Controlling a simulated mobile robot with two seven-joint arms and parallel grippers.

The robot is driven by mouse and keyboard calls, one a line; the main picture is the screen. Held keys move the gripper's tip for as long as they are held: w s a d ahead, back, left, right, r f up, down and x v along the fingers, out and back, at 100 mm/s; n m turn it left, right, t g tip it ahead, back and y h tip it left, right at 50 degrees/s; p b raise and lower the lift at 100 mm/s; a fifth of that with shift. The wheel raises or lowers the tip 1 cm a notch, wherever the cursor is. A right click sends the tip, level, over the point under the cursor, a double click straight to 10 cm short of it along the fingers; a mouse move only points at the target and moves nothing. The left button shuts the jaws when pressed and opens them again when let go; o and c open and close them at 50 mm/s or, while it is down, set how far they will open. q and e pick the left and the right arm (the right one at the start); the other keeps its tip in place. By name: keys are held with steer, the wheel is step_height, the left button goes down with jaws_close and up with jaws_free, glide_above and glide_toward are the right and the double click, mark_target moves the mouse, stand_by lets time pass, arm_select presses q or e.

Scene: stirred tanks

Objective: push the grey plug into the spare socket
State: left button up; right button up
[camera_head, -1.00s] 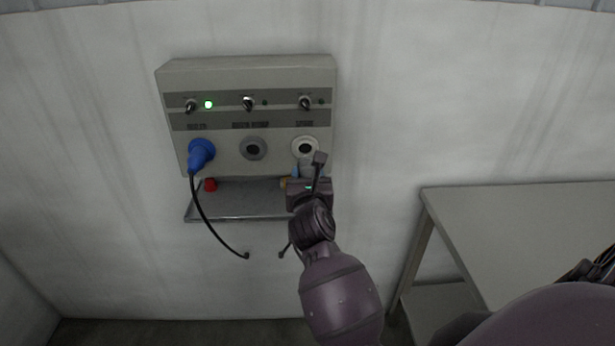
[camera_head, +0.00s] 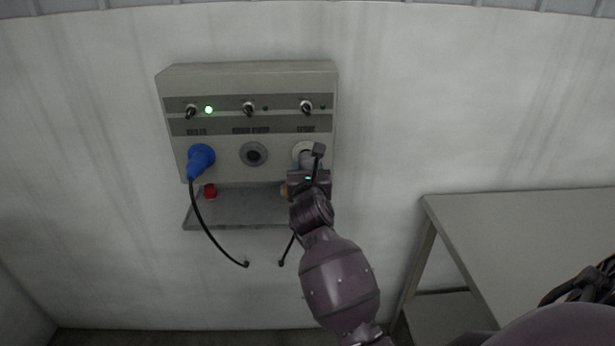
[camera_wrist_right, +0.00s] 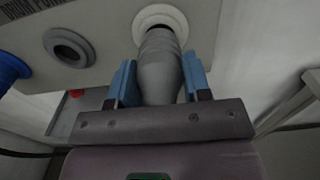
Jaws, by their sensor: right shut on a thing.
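The grey plug (camera_wrist_right: 159,65) is between the blue fingers of my right gripper (camera_wrist_right: 159,82), which is shut on it. In the right wrist view its front end meets the white ring of the spare socket (camera_wrist_right: 160,17); how deep it sits is hidden. In the head view the spare socket (camera_head: 301,149) is the rightmost on the panel, partly covered by the plug and my right gripper (camera_head: 308,169). A dark cable hangs below the gripper. My left gripper is not in view.
The panel (camera_head: 225,80) has a blue plug (camera_head: 201,160) in its left socket and an empty grey middle socket (camera_head: 253,153). A shelf (camera_head: 240,208) below carries a red item (camera_head: 210,191). A table (camera_head: 530,230) stands at right.

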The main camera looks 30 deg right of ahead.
steer(key=shift+w+d, duration=0.15)
steer(key=shift+w, duration=0.1)
stand_by(1.2)
stand_by(0.6)
steer(key=shift+p, duration=0.45)
stand_by(0.4)
steer(key=shift+p, duration=0.3)
stand_by(0.5)
